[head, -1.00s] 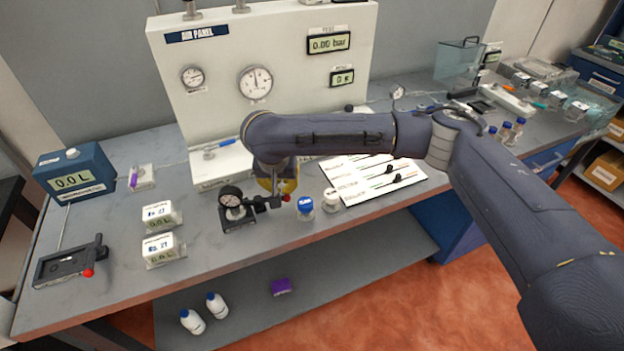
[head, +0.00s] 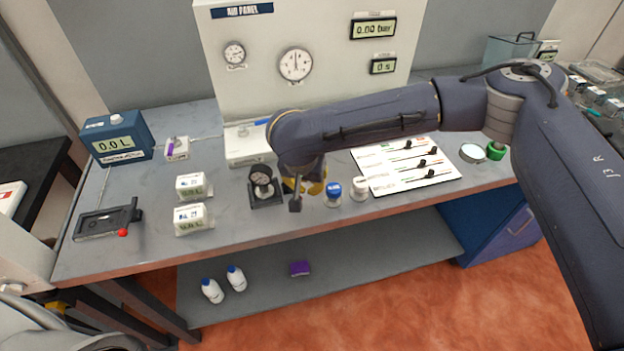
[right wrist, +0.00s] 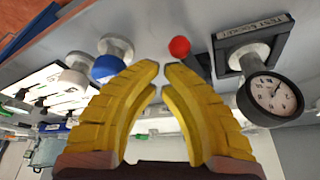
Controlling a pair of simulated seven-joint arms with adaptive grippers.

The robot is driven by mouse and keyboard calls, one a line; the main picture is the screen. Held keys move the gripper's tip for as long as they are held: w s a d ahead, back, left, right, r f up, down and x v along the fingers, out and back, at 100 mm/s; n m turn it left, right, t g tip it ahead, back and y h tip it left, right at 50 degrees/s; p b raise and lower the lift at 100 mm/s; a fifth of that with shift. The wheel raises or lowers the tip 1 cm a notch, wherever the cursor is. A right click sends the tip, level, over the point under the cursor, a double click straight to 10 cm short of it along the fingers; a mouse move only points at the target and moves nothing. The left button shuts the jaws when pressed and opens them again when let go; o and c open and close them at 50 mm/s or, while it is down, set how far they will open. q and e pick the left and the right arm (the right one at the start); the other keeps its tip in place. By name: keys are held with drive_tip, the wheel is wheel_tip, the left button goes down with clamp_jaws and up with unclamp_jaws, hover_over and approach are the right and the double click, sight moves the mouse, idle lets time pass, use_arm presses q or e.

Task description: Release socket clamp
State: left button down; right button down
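The test socket (head: 267,201) is a small dark block on the bench with a round dial gauge (head: 261,178) standing in it. In the right wrist view the labelled block (right wrist: 285,42) and gauge (right wrist: 271,97) are at the right. The clamp lever's red ball knob (right wrist: 180,46) shows just beyond the fingertips. My right gripper (head: 304,186) hangs just right of the socket, partly hidden by its own arm. Its yellow fingers (right wrist: 162,72) are apart by a narrow gap, with nothing between them.
Two small white boxes, one being this (head: 190,219), stand left of the socket. The air panel (head: 330,90) rises behind.

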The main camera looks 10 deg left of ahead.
drive_tip(key=shift+s+a, duration=0.3)
drive_tip(key=shift+s, duration=0.35)
drive_tip(key=shift+s+a+f, duration=0.1)
drive_tip(key=shift+s+a, duration=0.05)
drive_tip(key=shift+s, duration=0.05)
idle(0.3)
drive_tip(key=w+d, duration=0.1)
drive_tip(key=d, duration=0.1)
drive_tip(key=w+d+r, duration=0.1)
drive_tip(key=shift+w+d, duration=0.15)
drive_tip(key=shift+d, duration=0.2)
drive_tip(key=s+a+r, duration=0.1)
drive_tip(key=a+r, duration=0.2)
drive_tip(key=r, duration=0.6)
drive_tip(key=shift+s+r, duration=0.2)
drive_tip(key=shift+s, duration=0.15)
